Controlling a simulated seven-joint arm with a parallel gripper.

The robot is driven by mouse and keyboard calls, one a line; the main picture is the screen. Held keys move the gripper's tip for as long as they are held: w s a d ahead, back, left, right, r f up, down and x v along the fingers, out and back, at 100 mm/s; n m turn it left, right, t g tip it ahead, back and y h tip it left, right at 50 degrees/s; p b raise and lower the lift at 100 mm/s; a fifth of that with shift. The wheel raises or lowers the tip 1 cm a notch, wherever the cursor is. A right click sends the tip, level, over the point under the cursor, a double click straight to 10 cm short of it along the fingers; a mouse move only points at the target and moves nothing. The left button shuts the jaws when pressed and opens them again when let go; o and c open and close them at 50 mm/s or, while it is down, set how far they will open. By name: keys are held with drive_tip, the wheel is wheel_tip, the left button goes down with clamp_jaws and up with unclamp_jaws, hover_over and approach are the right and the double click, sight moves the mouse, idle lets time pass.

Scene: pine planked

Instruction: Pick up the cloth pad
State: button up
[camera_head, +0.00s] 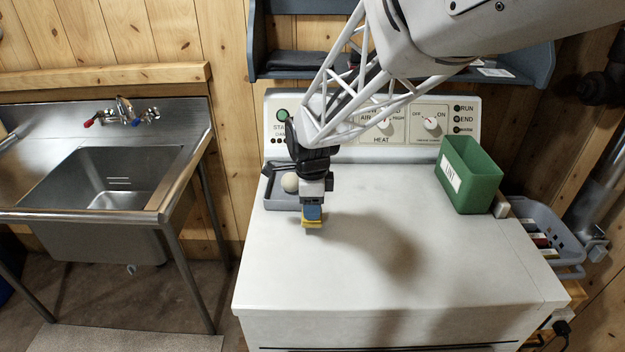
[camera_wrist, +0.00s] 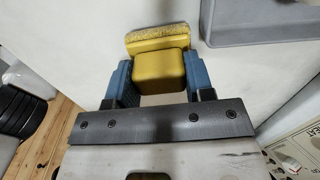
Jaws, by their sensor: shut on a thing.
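My gripper (camera_head: 313,212) points down over the left part of the white dryer top (camera_head: 400,275). In the wrist view its two blue fingers (camera_wrist: 158,80) are shut on a yellow object, which I take to be the cloth pad (camera_wrist: 159,68). The pad has a smooth block between the fingers and a wider, rough-textured yellow strip beyond the fingertips. In the head view the pad (camera_head: 312,224) shows as yellow below the blue finger. I cannot tell whether it touches the dryer top or hangs just above it.
A grey tray (camera_head: 272,204) with a pale ball (camera_head: 290,182) lies just behind and left of my gripper. A green lint bin (camera_head: 468,172) stands at the back right. A grey basket (camera_head: 545,228) hangs at the right side. The dryer's front and middle are clear.

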drive_tip(key=shift+r, duration=0.8)
drive_tip(key=s+d, duration=0.2)
drive_tip(key=s, duration=0.5)
drive_tip(key=s+d+r, duration=0.1)
drive_tip(key=s+d, duration=0.2)
drive_tip(key=s, duration=0.5)
drive_tip(key=shift+r, duration=0.15)
drive_tip(key=shift+s, duration=0.1)
drive_tip(key=shift+o, duration=1.4)
drive_tip(key=shift+c, duration=0.7)
drive_tip(key=w+d+r, duration=0.1)
drive_tip(key=w+d, duration=0.2)
drive_tip(key=w, duration=0.8)
drive_tip(key=w+d+r, duration=0.1)
drive_tip(key=w+d, duration=0.2)
drive_tip(key=w, duration=0.8)
drive_tip(key=w+d+r, duration=0.1)
drive_tip(key=w+d, duration=0.2)
drive_tip(key=w, duration=0.8)
drive_tip(key=shift+w+d, duration=0.15)
drive_tip(key=shift+d, duration=0.05)
